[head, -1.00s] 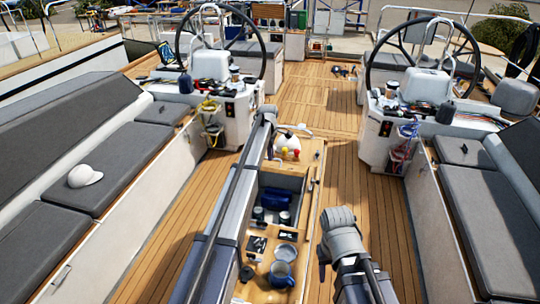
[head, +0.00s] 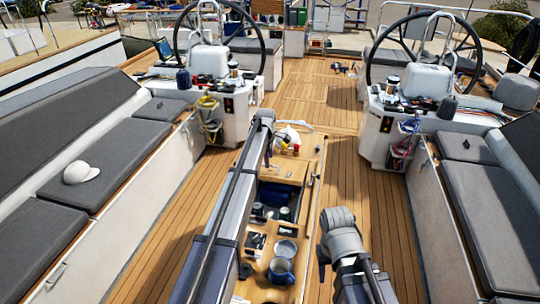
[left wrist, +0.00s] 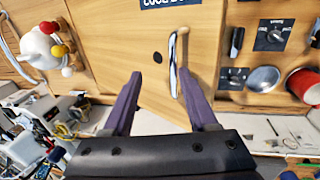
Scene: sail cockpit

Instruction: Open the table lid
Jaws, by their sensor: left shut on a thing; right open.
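The table (head: 313,200) runs along the cockpit's middle. Its wooden lid panel (left wrist: 120,45) carries a chrome handle (left wrist: 173,62), which lies at the fingertips of my left gripper (left wrist: 159,73). My left gripper is shut on the handle. In the head view my left arm hides most of the left gripper (head: 269,152) and part of the lid (head: 285,170). A recess with dark items shows on the near side of the lid. My right gripper (head: 322,263) is open over the deck right of the table; its arm hides much of it.
A white object with red and yellow balls (head: 291,138) stands beyond the lid. A blue mug (head: 281,270) and a bowl (head: 286,248) stand on the near tabletop. Benches and two steering wheels flank the table. The deck (head: 375,200) to the right is clear.

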